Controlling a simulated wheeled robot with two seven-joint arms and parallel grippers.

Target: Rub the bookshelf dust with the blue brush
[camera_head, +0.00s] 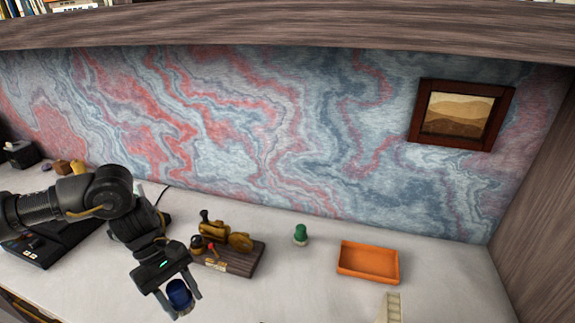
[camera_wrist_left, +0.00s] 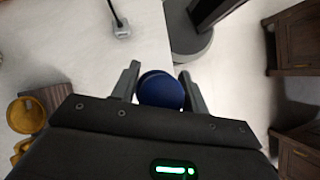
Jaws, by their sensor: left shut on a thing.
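My left gripper (camera_head: 180,296) comes in from the left and is shut on a dark blue round object (camera_head: 179,293), which appears to be the blue brush. In the left wrist view the blue object (camera_wrist_left: 160,90) sits between the two fingers (camera_wrist_left: 160,88); its bristles cannot be made out. The gripper is at the front of the desk, left of the middle. The wooden shelf (camera_head: 300,30) runs along the top of the head view, with several books (camera_head: 70,6) at its upper left. I cannot make out any dust on it. My right gripper is not in view.
A brass model on a wooden base (camera_head: 228,262) stands just right of my left gripper. A green-topped object (camera_head: 300,233) and an orange tray (camera_head: 368,262) are further right. A framed picture (camera_head: 459,114) hangs on the marbled wall. The desk's far right is clear.

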